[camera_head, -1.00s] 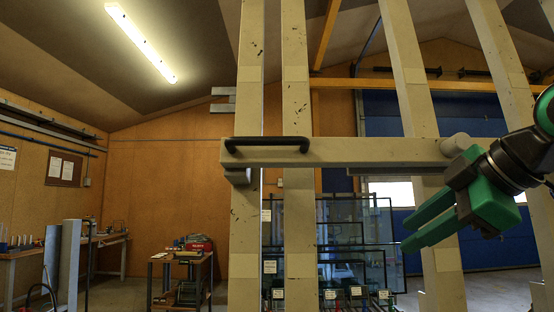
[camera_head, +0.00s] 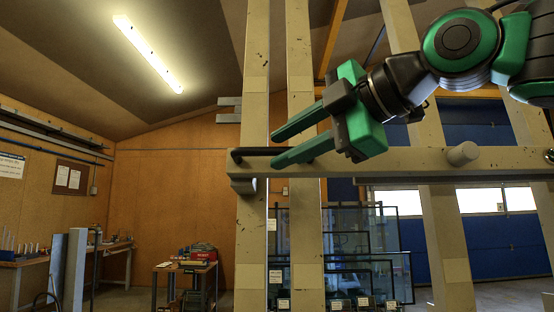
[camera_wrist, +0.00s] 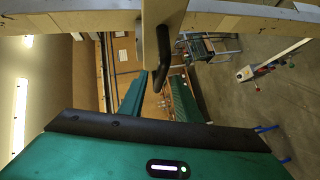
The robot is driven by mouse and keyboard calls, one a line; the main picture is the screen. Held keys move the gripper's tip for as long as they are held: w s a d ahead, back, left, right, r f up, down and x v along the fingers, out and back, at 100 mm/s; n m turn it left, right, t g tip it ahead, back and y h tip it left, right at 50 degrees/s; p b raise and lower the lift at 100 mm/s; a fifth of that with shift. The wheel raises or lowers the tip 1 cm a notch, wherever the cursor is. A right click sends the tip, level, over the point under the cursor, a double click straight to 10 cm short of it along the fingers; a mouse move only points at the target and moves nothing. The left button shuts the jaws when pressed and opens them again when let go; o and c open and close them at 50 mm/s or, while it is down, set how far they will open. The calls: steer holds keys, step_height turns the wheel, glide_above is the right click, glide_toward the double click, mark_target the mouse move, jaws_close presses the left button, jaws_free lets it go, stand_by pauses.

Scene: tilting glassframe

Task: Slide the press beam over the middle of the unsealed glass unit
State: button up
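The press beam (camera_head: 415,162) is a long beige bar lying level across the upright posts of the tilted frame. A black bar handle (camera_head: 246,152) sits at its left end and also shows in the wrist view (camera_wrist: 163,48). My gripper (camera_head: 274,150) has green fingers and is open at the handle, one finger above and one below it in the head view. In the wrist view the handle lies in line with the gap between the fingers. Glass panes (camera_head: 385,235) show low behind the posts; I cannot tell which one is unsealed.
Beige posts (camera_head: 306,230) of the frame stand behind the beam. A round knob (camera_head: 462,153) sticks out from the beam to the right of my gripper.

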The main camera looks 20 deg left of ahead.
mark_target(280, 149)
steer(key=shift+x, duration=1.75)
jaws_close()
